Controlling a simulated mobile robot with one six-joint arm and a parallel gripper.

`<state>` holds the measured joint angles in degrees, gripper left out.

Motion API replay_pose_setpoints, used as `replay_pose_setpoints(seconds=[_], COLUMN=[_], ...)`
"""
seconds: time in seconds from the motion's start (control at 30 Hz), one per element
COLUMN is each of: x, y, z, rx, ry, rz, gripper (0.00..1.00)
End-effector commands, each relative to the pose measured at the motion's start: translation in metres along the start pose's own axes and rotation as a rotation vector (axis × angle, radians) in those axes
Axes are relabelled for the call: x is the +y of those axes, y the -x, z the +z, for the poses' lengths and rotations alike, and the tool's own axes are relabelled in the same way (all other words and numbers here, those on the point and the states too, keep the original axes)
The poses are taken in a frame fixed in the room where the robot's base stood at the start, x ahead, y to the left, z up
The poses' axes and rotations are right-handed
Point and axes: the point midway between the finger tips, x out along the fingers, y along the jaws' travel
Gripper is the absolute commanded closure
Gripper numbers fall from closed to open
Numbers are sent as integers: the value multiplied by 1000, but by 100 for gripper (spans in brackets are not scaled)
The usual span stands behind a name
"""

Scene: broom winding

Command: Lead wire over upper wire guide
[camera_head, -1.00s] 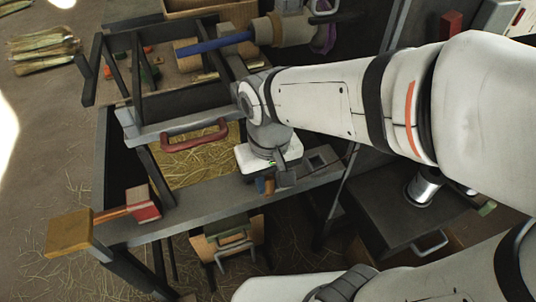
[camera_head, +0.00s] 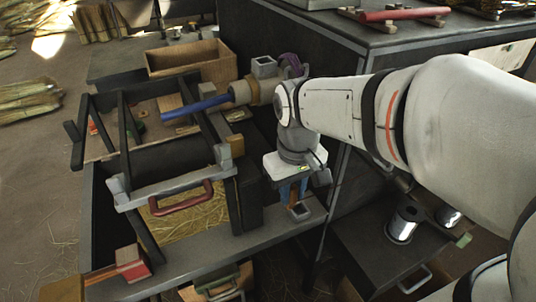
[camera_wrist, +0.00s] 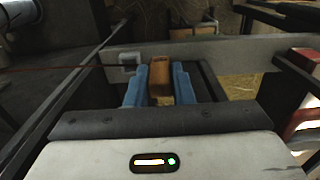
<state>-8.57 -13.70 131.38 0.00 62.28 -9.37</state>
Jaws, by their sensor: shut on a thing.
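My gripper (camera_head: 289,190) points down beside the dark frame at the right end of its front grey beam. In the wrist view its blue fingers (camera_wrist: 160,88) are shut on a small brown block (camera_wrist: 160,82). The block also shows below the fingers in the head view (camera_head: 293,201), just above or beside a grey square socket (camera_head: 301,212) on the beam; I cannot tell whether they touch. A thin reddish wire (camera_wrist: 60,69) runs from the left toward the fingers in the wrist view. I cannot tell which part is the upper wire guide.
A blue handle (camera_head: 195,108) sticks out of a round clamp behind my gripper. A red-handled grey bar (camera_head: 182,198) crosses the frame over straw. A metal spool (camera_head: 405,223) stands on a dark cabinet at the right. A red-ended wooden tool (camera_head: 132,263) lies front left.

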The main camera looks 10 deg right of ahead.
Motion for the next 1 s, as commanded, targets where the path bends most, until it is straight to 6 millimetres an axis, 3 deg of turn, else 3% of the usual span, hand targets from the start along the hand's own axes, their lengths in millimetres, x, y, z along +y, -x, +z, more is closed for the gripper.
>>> replay_pose_setpoints(seconds=[0.6, 1.0], x=[69, 65], y=[56, 114], z=[-14, -20], rx=[0, 0], ry=[-3, 1], rz=[0, 0], gripper=[92, 92])
